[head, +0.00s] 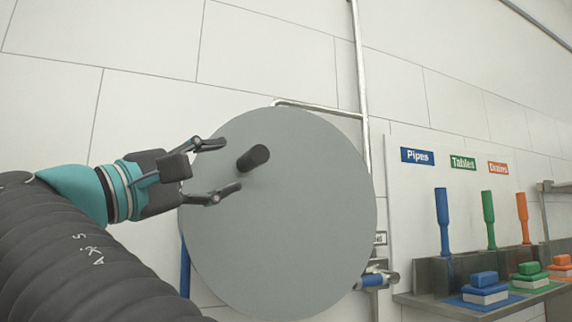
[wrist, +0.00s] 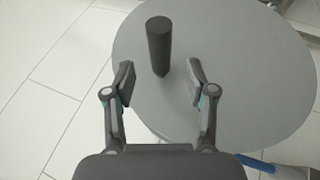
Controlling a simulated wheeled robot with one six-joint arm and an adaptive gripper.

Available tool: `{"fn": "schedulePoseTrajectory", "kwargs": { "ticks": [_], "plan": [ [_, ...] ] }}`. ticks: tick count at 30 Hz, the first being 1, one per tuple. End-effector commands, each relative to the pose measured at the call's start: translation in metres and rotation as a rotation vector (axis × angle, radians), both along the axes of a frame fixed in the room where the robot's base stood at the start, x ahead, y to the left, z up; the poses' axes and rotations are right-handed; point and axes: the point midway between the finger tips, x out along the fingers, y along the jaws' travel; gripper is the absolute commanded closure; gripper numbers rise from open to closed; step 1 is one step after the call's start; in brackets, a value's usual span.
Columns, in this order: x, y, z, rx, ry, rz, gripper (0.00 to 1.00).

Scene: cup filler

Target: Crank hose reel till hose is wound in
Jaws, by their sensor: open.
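The hose reel shows as a large grey disc (head: 290,230) on the tiled wall. A dark cylindrical crank handle (head: 253,158) sticks out from its upper left part. My gripper (head: 219,170) is open to the left of the handle, its two fingers pointing toward it. In the wrist view the reel disc (wrist: 255,100) fills the right side. The handle (wrist: 159,45) stands between and just beyond the open fingertips (wrist: 158,78), apart from them. A blue hose piece (head: 185,268) hangs below the disc's left edge. The wound hose behind the disc is hidden.
A metal pipe (head: 362,80) runs up the wall behind the reel. A valve with a blue fitting (head: 376,280) sits at the disc's lower right. On the right, a metal shelf (head: 425,300) holds blue, green and orange brushes under the Pipes sign (head: 417,156) and two others.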

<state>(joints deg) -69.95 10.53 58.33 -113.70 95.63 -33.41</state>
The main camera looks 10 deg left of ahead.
Motion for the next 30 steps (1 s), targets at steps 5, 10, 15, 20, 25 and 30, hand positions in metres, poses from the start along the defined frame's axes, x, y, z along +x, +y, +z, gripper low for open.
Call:
{"fn": "schedulePoseTrajectory", "kwargs": {
  "ticks": [5,10,15,20,25,30],
  "plan": [
    [0.026,-0.019,0.012,0.002,0.0,-0.004,0.44],
    [0.044,-0.031,0.02,0.002,0.0,-0.002,0.44],
    [0.053,-0.037,0.023,0.001,0.001,0.001,0.44],
    [0.055,-0.038,0.024,0.001,0.0,0.001,0.44],
    [0.055,-0.038,0.024,0.001,0.0,0.001,0.44],
    [0.055,-0.038,0.024,0.001,0.0,0.001,0.87]
  ]
}}
